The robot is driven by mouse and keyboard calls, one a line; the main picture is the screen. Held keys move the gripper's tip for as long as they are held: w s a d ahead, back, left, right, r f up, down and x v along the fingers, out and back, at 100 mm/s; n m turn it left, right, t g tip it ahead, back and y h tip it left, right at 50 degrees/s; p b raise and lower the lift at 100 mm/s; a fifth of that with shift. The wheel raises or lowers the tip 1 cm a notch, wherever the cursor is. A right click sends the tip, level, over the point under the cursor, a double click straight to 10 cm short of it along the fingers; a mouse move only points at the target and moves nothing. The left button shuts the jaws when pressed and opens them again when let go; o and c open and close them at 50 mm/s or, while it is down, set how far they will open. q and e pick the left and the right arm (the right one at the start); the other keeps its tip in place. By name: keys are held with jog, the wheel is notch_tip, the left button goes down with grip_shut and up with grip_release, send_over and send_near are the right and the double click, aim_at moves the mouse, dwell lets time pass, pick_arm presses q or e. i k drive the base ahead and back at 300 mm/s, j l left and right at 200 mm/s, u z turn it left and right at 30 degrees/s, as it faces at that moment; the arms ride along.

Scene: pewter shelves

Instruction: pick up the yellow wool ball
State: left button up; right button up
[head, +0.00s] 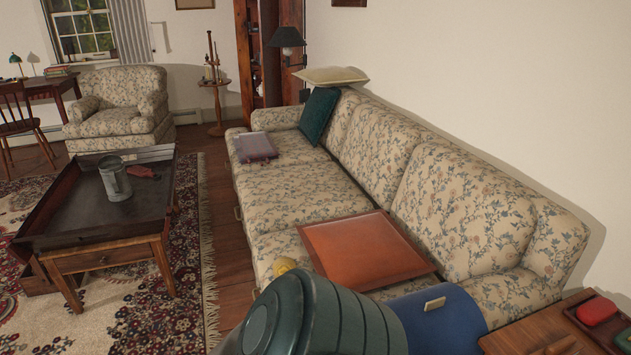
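The yellow wool ball (285,265) shows small at the front edge of the sofa seat, just left of a reddish-brown board. Its lower part is close to or behind a dark green rounded shape in the foreground, so I cannot see all of what it rests on. Neither my left nor my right gripper is in view.
The floral sofa (285,187) carries the reddish-brown board (362,248), a flat case (255,147) and a green cushion (319,115). A dark coffee table (75,210) holds a metal pitcher (115,178). A wooden floor strip (228,235) is clear.

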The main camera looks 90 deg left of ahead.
aim_at(282, 266)
jog(key=i, duration=0.4)
jog(key=u, duration=3.25)
